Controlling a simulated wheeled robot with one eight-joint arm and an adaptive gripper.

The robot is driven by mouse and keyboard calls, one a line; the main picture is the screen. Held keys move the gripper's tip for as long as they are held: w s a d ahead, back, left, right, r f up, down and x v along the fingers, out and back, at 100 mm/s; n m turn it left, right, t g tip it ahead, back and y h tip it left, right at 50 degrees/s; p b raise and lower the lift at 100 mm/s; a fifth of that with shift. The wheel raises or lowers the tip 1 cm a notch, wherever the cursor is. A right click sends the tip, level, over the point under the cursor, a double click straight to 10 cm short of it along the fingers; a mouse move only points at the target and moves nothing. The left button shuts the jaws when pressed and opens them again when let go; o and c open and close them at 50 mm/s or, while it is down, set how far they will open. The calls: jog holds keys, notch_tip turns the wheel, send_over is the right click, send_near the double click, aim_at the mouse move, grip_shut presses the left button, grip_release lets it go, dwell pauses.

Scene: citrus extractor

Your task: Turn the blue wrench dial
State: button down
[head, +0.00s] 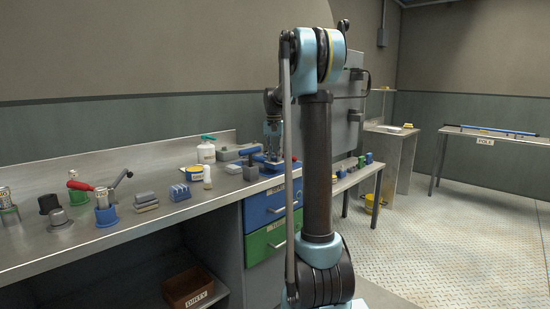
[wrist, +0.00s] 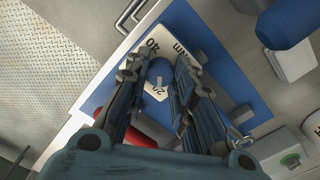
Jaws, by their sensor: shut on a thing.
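The blue wrench dial (wrist: 160,69) is a round blue knob with a pale pointer mark. In the wrist view it sits between my fingertips over a cream plate (wrist: 157,34) printed with "40", "20" and "NM". My gripper (wrist: 158,75) points down from above and is shut on the dial. The plate lies on a blue base (wrist: 112,74). In the head view my gripper (head: 273,152) is at the right end of the bench. The dial cannot be made out there, and my arm hides part of that area.
The steel bench (head: 150,222) holds a red-handled tool (head: 79,186), a yellow tin (head: 191,173) and a white bottle (head: 206,152). Blue (head: 264,207) and green (head: 267,240) drawers are below. In the wrist view a red part (wrist: 136,134) lies near my left finger, and a blue cylinder (wrist: 286,22) is upper right.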

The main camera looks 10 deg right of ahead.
jog(key=c, duration=1.3)
grip_release()
notch_tip(320, 180, up, 12)
jog(key=shift+w+a+f, duration=0.1)
jog(key=shift+a, duration=0.05)
jog(key=s+f+n, duration=0.1)
jog(key=s+f, duration=0.2)
jog(key=s, duration=0.5)
jog(key=s+f+n+t, duration=0.1)
jog(key=s+f, duration=0.2)
jog(key=s, duration=0.6)
jog(key=s+f+n, duration=0.1)
jog(key=s+f, duration=0.2)
jog(key=s, duration=0.5)
jog(key=shift+n+t, duration=0.6)
jog(key=shift+n, duration=0.3)
jog(key=s+f, duration=0.6)
jog(key=f, duration=0.1)
jog(key=s+f, duration=1.3)
jog(key=f, duration=0.1)
jog(key=shift+s+d, duration=0.3)
jog(key=shift+d, duration=0.05)
